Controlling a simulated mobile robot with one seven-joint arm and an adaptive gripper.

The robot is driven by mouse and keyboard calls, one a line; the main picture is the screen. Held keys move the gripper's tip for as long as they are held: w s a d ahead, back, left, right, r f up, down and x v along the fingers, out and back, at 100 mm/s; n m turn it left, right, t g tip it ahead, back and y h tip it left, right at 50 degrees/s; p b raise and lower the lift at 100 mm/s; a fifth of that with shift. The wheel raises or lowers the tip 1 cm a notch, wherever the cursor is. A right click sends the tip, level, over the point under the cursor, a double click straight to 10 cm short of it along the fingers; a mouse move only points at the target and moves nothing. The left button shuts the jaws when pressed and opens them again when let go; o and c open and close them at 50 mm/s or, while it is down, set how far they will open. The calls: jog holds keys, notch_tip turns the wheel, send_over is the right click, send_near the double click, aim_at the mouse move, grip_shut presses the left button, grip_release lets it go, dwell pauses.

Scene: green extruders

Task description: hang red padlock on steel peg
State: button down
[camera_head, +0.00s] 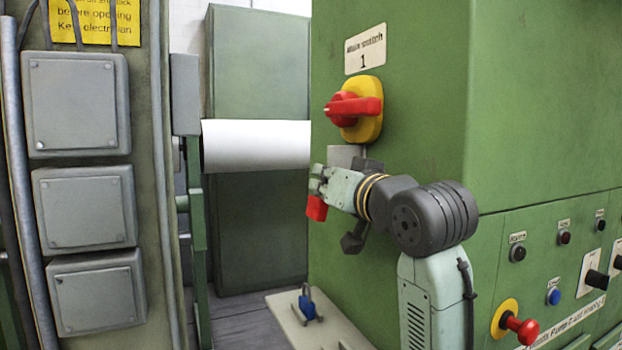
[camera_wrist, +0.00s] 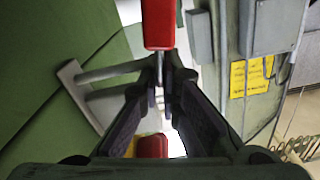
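The red padlock (camera_head: 316,208) hangs below the tips of my gripper (camera_head: 319,180) in the head view, clear of the floor. In the wrist view the padlock's red body (camera_wrist: 158,22) is at the top, and its thin steel shackle (camera_wrist: 158,70) runs between the fingertips of my gripper (camera_wrist: 161,88), which are closed on it. A grey bracket (camera_wrist: 75,75) with bars pointing toward the fingers stands by the green cabinet in the wrist view. I cannot tell for sure whether one bar is the steel peg. In the head view, my arm may hide part of it.
A red main switch on yellow (camera_head: 360,108) sits on the green cabinet (camera_head: 420,110) above my gripper. A blue padlock (camera_head: 307,304) stands on a pale plate (camera_head: 332,332) below. A white roll (camera_head: 256,146) lies left of my gripper, and grey boxes (camera_head: 85,208) line the left column.

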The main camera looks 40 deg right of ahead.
jog(key=shift+s+d+f+m+h, duration=0.15)
jog(key=shift+d+f, duration=0.1)
jog(key=shift+d, duration=0.3)
jog(key=shift+s+d+f+m+h, duration=0.15)
jog(key=shift+d+f, duration=0.1)
jog(key=shift+d, duration=0.25)
jog(key=c, duration=2.3)
grip_release()
jog(key=shift+a, duration=0.15)
jog(key=o, duration=0.6)
jog(key=shift+d, duration=0.2)
jog(key=v, duration=1.2)
jog(key=shift+a+r, duration=0.4)
jog(key=shift+r, duration=0.05)
